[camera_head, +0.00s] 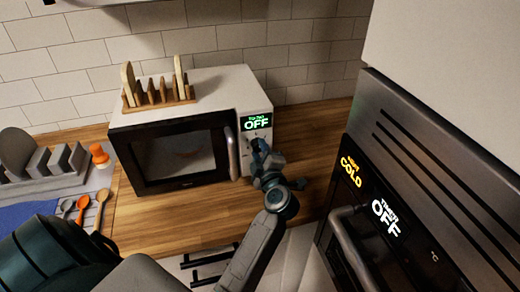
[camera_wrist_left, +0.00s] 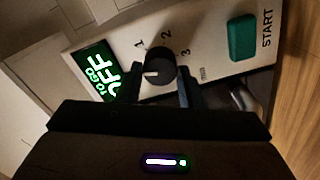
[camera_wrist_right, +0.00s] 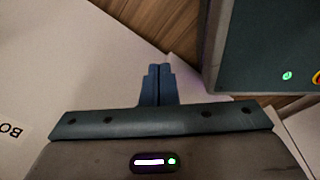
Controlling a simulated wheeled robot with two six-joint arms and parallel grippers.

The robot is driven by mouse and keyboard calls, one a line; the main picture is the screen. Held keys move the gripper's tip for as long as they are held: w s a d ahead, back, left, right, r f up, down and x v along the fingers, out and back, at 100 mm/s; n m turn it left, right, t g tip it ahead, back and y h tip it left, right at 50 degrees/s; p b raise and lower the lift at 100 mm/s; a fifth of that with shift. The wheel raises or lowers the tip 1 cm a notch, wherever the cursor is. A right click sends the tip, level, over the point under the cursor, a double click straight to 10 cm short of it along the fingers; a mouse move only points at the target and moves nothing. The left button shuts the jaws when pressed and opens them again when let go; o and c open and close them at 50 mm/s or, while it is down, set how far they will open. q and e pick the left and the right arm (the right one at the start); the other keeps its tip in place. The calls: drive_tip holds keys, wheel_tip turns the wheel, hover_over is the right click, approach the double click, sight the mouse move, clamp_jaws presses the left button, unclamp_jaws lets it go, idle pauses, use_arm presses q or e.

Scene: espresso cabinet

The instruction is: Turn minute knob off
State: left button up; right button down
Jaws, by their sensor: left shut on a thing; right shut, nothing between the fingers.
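The minute knob (camera_wrist_left: 160,66) is a round black dial on the microwave's pale control panel, with a light pointer line and the numbers 1, 2 and 3 around it. My left gripper (camera_wrist_left: 166,72) is shut on the knob, with one dark finger on each side of it. In the head view my left gripper (camera_head: 258,150) is at the panel below the display and hides the knob. The microwave's display (camera_head: 257,122) glows green and reads OFF; it also shows in the left wrist view (camera_wrist_left: 95,72). My right gripper (camera_wrist_right: 158,72) is shut and empty.
The microwave (camera_head: 183,153) stands on a wooden counter (camera_head: 165,213) with a wooden rack (camera_head: 158,103) on top. A green START button (camera_wrist_left: 242,37) is beside the knob. A dark oven (camera_head: 385,215) is at right. A dish rack (camera_head: 45,180) and spoons (camera_head: 82,207) are at left.

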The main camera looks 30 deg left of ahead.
use_arm(q)
drive_tip(key=shift+n, duration=1.2)
use_arm(e)
drive_tip(key=shift+r, duration=0.15)
drive_tip(key=shift+a, duration=0.3)
use_arm(q)
drive_tip(key=o, duration=1)
drive_tip(key=shift+w, duration=0.1)
drive_tip(key=shift+f, duration=0.1)
use_arm(e)
drive_tip(key=shift+d, duration=0.15)
